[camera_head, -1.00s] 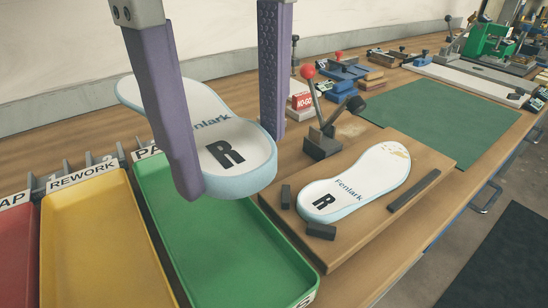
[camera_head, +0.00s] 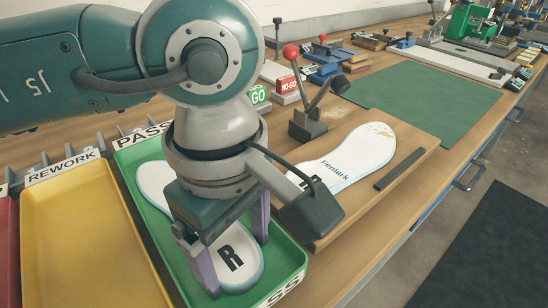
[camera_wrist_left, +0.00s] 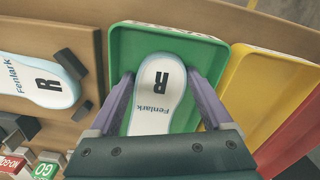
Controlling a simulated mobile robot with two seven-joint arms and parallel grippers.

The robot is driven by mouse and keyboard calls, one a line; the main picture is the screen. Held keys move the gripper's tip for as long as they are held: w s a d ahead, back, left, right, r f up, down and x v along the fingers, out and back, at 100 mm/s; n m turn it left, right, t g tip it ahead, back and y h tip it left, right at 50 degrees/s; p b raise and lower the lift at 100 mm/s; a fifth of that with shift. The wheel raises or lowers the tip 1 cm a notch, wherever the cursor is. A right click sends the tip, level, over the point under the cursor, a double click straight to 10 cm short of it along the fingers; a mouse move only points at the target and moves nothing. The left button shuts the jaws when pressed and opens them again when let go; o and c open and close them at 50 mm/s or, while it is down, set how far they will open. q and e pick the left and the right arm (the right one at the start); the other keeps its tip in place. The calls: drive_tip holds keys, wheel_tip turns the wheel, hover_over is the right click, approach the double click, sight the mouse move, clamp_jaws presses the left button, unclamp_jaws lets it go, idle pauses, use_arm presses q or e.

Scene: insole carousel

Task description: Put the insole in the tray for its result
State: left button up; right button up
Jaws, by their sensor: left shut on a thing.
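My left gripper (camera_head: 232,265) is shut on a white insole (camera_head: 240,262) with a light blue edge, marked R and Fenlark. The insole is down inside the green PASS tray (camera_head: 288,262), within its walls; whether it touches the floor I cannot tell. The wrist view shows the two purple fingers (camera_wrist_left: 160,95) on either side of the insole (camera_wrist_left: 152,110). My arm hides its middle in the head view. The yellow REWORK tray (camera_head: 85,240) stands left of the green one, and a red tray (camera_head: 8,250) is at the left edge.
A second R insole (camera_head: 355,155) lies on a wooden board (camera_head: 425,150) with a red-knobbed lever clamp (camera_head: 308,125). GO (camera_head: 259,94) and NO-GO (camera_head: 290,86) blocks stand behind. A green mat (camera_head: 430,105) lies clear to the right.

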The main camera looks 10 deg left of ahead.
use_arm(q)
drive_tip(key=shift+f, duration=0.15)
drive_tip(key=o, duration=1.1)
drive_tip(key=shift+r, duration=0.2)
wheel_tip(320, 180, up, 12)
drive_tip(key=shift+r, duration=0.1)
